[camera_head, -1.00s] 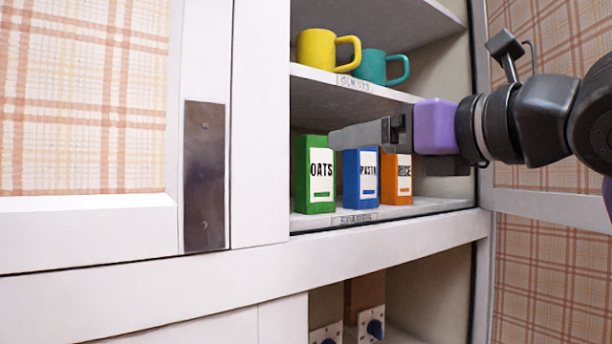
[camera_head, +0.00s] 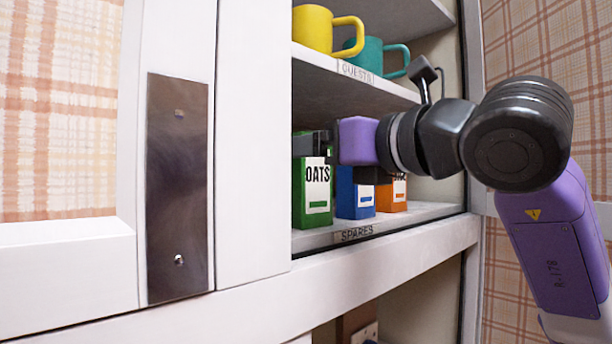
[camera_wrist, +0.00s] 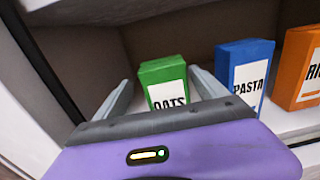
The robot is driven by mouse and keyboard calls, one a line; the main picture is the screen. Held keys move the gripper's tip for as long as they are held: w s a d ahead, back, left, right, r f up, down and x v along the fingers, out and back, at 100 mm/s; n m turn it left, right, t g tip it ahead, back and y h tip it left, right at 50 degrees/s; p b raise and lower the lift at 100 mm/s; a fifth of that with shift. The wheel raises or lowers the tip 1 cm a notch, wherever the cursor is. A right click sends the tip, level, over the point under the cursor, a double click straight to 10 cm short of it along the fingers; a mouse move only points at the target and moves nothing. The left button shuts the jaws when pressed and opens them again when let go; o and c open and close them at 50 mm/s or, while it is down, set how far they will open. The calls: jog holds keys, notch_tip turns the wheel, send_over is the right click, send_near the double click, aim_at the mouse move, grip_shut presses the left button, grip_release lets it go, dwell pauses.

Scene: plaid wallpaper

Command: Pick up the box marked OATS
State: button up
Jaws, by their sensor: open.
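The green box marked OATS (camera_head: 312,200) stands upright on the shelf labelled SPARES (camera_head: 425,212). It is the leftmost of three boxes. My gripper (camera_head: 318,143) is at the upper part of this box and hides some of it in the head view. In the wrist view, my gripper (camera_wrist: 160,80) is open, one finger on each side of the OATS box (camera_wrist: 163,73). The lower part of the box is hidden there by my gripper body. I cannot tell whether either finger touches the box.
The blue PASTA box (camera_wrist: 243,70) stands close to the right finger, with the orange box (camera_wrist: 299,72) beyond it. A yellow mug (camera_head: 312,28) and a teal mug (camera_head: 368,55) stand on the shelf above. The cupboard's white frame (camera_head: 255,150) borders the left side.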

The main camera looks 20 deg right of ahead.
jog(key=x, duration=0.1)
jog(key=p+x, duration=0.1)
jog(key=x, duration=0.1)
jog(key=p+x, duration=0.1)
jog(key=x, duration=0.1)
jog(key=shift+w+d+f, duration=0.1)
jog(key=shift+d, duration=0.25)
grip_shut()
